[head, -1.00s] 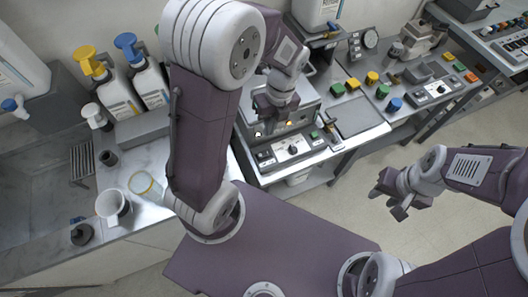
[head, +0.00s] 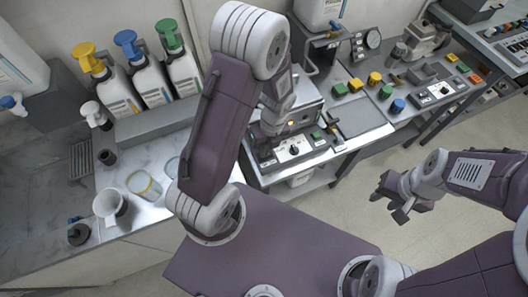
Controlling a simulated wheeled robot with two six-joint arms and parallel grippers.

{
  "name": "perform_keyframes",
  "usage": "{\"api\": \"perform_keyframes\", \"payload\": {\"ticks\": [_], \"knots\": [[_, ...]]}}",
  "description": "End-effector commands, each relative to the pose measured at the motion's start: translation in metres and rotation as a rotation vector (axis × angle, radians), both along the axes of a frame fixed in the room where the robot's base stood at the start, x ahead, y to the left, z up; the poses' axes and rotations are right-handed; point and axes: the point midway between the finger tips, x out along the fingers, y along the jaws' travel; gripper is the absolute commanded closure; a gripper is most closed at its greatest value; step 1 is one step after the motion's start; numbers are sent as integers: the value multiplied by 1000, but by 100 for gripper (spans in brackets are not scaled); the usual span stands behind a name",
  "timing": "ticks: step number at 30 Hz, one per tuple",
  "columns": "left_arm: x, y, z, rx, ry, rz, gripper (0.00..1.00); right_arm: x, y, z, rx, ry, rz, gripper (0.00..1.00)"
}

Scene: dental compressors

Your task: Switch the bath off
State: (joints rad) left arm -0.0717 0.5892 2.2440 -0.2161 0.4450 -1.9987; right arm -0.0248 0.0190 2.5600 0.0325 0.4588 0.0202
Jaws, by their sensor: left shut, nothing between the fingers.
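The bath (head: 312,113) is a metal box unit on the bench in the upper middle of the head view. Its front panel (head: 280,158) carries a black knob (head: 294,150), a green button (head: 316,135) and other small dark controls. A small orange-lit spot (head: 298,123) shows just above the panel. My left gripper (head: 268,129) is shut and empty, close to the panel's left part. Its fingertips are partly hidden by my own arm, and I cannot tell whether they touch the panel. My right gripper (head: 391,198) is open and empty over the floor.
Pump bottles with yellow (head: 88,57), blue (head: 130,45) and green (head: 168,33) heads stand left of my arm. A white jug (head: 111,207) stands on the left counter. Coloured knobs and another control panel (head: 440,92) stand to the right. Floor is clear around my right gripper.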

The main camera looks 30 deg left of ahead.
Motion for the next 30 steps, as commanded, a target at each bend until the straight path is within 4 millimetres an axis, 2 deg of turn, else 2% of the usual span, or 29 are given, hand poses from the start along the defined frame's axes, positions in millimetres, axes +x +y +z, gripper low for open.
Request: {"api": "perform_keyframes", "payload": {"ticks": [3, 16, 23, 30], "knots": [[-1, 1, -7, 0, 1, 0, 100, 0, 0, -2, 0, 0, 0, 64], [-3, 3, -12, 1, 2, 0, 100, 0, 0, 2, 0, 0, 0, 64], [-3, 2, -13, 0, 4, 0, 100, 0, 0, 2, 0, 0, 0, 64], [4, -4, -10, -1, 2, 0, 100, 0, 0, 10, 0, 0, 0, 64]]}}
